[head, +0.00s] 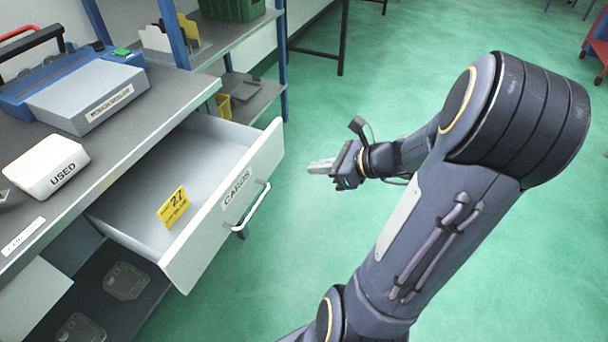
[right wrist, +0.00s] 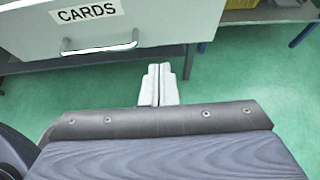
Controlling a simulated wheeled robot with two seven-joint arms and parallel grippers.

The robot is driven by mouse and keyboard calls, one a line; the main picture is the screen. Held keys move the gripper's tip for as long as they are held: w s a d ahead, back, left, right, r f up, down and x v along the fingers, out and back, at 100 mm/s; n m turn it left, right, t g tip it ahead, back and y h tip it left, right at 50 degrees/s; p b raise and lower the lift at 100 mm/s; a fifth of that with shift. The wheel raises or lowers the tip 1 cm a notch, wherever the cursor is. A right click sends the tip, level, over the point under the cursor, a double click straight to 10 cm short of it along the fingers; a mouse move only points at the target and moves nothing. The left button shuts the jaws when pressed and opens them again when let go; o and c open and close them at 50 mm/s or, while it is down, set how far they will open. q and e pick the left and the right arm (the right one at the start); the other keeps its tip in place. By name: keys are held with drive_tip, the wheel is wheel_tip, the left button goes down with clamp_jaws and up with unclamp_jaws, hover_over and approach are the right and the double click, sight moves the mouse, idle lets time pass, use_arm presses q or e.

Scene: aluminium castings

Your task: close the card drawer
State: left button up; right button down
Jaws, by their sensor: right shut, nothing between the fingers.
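The card drawer (head: 222,206) is pulled well out from under the workbench. Its pale front carries a "CARDS" label and a bar handle (head: 253,206). A yellow card marked 27 (head: 173,207) stands inside it. My right gripper (head: 318,167) is shut and empty, out in front of the drawer and to its right in the head view, apart from the front. In the right wrist view the shut fingers (right wrist: 158,84) are below and right of the handle (right wrist: 98,46), with the drawer front (right wrist: 160,22) beyond. My left gripper is not in view.
The bench top (head: 150,115) bears a white "USED" box (head: 46,166) and a blue and grey device (head: 85,92). Below the drawer is a dark lower shelf (head: 115,305). A shelf rack (head: 225,35) stands behind. Green floor in front of the drawer is clear.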

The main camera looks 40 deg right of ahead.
drive_tip(key=b, duration=0.2)
approach(264, 166)
wheel_tip(264, 166, down, 4)
drive_tip(key=w, duration=0.2)
drive_tip(key=w+a, duration=0.1)
drive_tip(key=w, duration=0.1)
drive_tip(key=shift+a+r, duration=0.2)
drive_tip(key=shift+a, duration=0.1)
drive_tip(key=shift+w+a, duration=0.25)
drive_tip(key=shift+w, duration=0.3)
